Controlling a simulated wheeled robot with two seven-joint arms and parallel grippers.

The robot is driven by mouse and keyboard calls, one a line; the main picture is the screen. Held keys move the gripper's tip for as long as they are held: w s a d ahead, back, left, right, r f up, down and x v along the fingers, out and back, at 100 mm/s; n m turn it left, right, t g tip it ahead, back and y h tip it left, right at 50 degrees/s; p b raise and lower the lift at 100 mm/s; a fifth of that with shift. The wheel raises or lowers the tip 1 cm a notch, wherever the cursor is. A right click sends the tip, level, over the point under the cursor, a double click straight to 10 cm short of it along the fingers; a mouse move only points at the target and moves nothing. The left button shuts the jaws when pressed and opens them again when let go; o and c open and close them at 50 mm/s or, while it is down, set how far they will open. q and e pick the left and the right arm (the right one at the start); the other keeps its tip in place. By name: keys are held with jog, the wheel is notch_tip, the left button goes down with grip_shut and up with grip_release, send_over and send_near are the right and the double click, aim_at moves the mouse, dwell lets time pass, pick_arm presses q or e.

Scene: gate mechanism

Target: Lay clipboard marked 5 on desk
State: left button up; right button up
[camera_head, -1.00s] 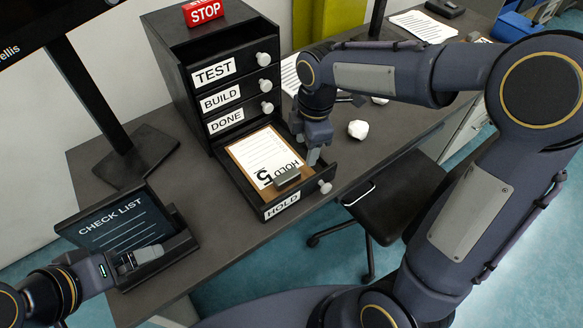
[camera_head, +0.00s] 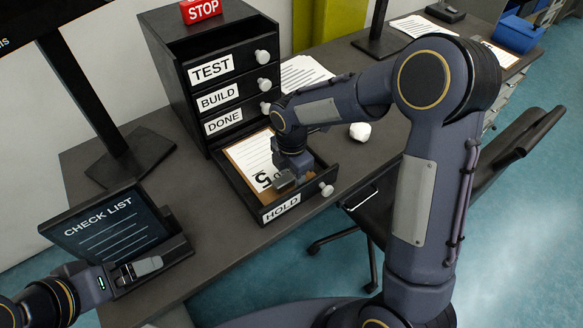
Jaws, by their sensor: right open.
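The clipboard marked 5 (camera_head: 247,158) lies in the pulled-out HOLD drawer (camera_head: 282,207) at the bottom of the black drawer unit. It is a brown board with a white printed sheet and a grey clip at its front end. My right gripper (camera_head: 284,183) is open over the front end of the clipboard, at its clip, and hides part of the sheet. I cannot tell whether the fingers touch the clip. My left gripper (camera_head: 145,268) is by the CHECK LIST stand at the lower left; its jaw opening is unclear. The desk (camera_head: 222,245) is dark grey.
The CHECK LIST tablet (camera_head: 108,228) stands at the left front of the desk. Closed TEST, BUILD and DONE drawers sit above HOLD, with a red STOP block (camera_head: 201,10) on top. A crumpled white ball (camera_head: 360,131) lies right of the drawer. Bare desk lies between stand and drawer.

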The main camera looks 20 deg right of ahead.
jog(key=c, duration=1.1)
jog(key=shift+s+d+r, duration=0.25)
jog(key=shift+s+r, duration=0.1)
jog(key=shift+s, duration=0.25)
jog(key=shift+p, duration=0.3)
jog(key=shift+r+p, duration=2.9)
jog(key=shift+r, duration=0.5)
jog(key=shift+s, duration=0.1)
jog(key=shift+s+d+b, duration=0.1)
jog(key=shift+s+d, duration=0.25)
jog(key=shift+s, duration=0.55)
jog(key=shift+s+d+b, duration=0.15)
jog(key=shift+s+d, duration=0.2)
jog(key=shift+s, duration=0.55)
jog(key=shift+s+d+b, duration=0.1)
jog(key=shift+s+d, duration=0.25)
jog(key=shift+s, duration=0.55)
